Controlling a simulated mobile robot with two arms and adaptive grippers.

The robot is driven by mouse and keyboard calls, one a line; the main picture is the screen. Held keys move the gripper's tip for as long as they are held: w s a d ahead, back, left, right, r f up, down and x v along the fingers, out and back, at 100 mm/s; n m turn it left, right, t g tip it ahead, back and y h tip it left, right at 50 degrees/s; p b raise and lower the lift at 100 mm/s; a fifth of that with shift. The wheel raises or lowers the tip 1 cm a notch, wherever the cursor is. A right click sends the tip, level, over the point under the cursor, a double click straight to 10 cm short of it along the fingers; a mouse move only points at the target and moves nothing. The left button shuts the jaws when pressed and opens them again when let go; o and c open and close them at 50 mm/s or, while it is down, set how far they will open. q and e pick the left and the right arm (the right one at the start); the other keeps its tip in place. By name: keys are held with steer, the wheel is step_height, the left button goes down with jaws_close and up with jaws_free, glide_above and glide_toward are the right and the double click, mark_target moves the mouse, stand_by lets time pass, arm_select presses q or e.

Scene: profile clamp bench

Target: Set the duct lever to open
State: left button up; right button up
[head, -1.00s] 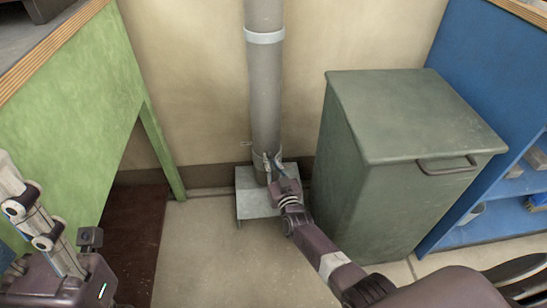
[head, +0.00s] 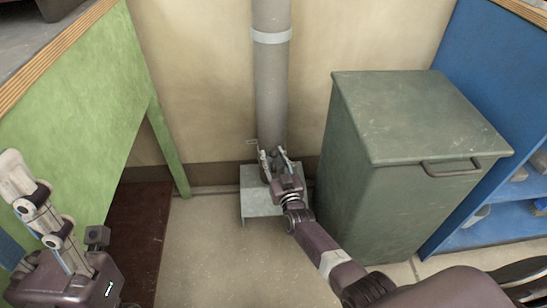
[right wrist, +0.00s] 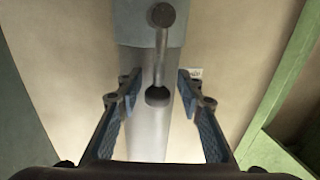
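The duct is a vertical grey pipe (head: 271,100) against the wall, standing on a low metal stand (head: 256,206). In the right wrist view, a metal lever (right wrist: 161,50) with a round knob runs in front of the pipe (right wrist: 147,135), above a dark round hole. My right gripper (head: 273,152) is at the pipe's lower end. In the right wrist view it (right wrist: 158,82) is open, with a finger on each side of the pipe and lever, touching neither that I can see. My left gripper (head: 18,175) is at the left edge, seen side-on; its opening is unclear.
A green-grey bin (head: 415,165) with a handle stands close right of my right arm. A green bench panel (head: 75,120) is on the left, a blue shelf (head: 480,195) on the right. Floor (head: 205,255) in front of the stand is clear.

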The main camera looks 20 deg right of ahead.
steer(key=shift+s+f, duration=0.2)
steer(key=shift+s, duration=0.2)
steer(key=s, duration=1.1)
steer(key=shift+s+a, duration=0.15)
steer(key=shift+a, duration=0.2)
steer(key=shift+r, duration=0.1)
